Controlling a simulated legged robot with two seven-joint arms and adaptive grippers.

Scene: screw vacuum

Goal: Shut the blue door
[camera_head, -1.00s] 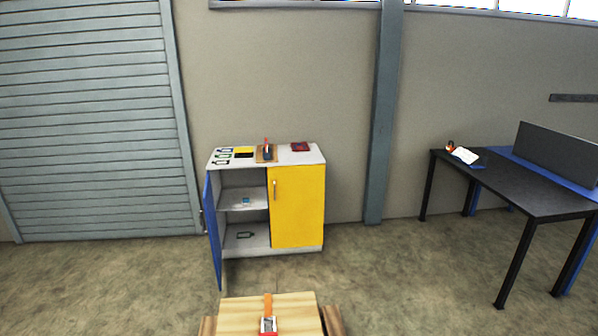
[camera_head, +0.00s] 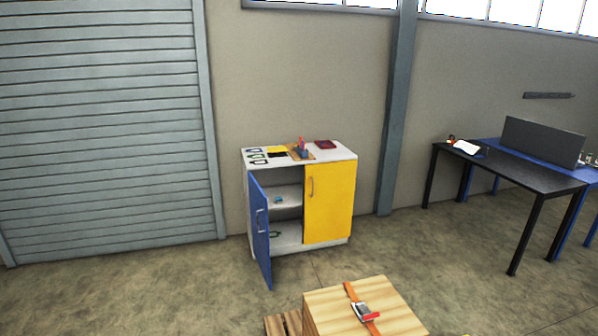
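The blue door (camera_head: 261,230) is on the left side of a white cabinet (camera_head: 250,160) and stands wide open, swung out toward me. Its light handle (camera_head: 261,220) shows on the face turned to the left. The yellow door (camera_head: 328,203) on the right side of the cabinet is shut. The open left half shows a shelf (camera_head: 287,197) with a small item on it and another item on the cabinet floor. Neither of my grippers is in view.
A wooden crate (camera_head: 325,304) with an orange strap stands in front of the cabinet, at the bottom right. A dark table (camera_head: 520,172) is at the right. Open floor (camera_head: 150,295) lies left of the cabinet and crate. Several small items lie on the cabinet top.

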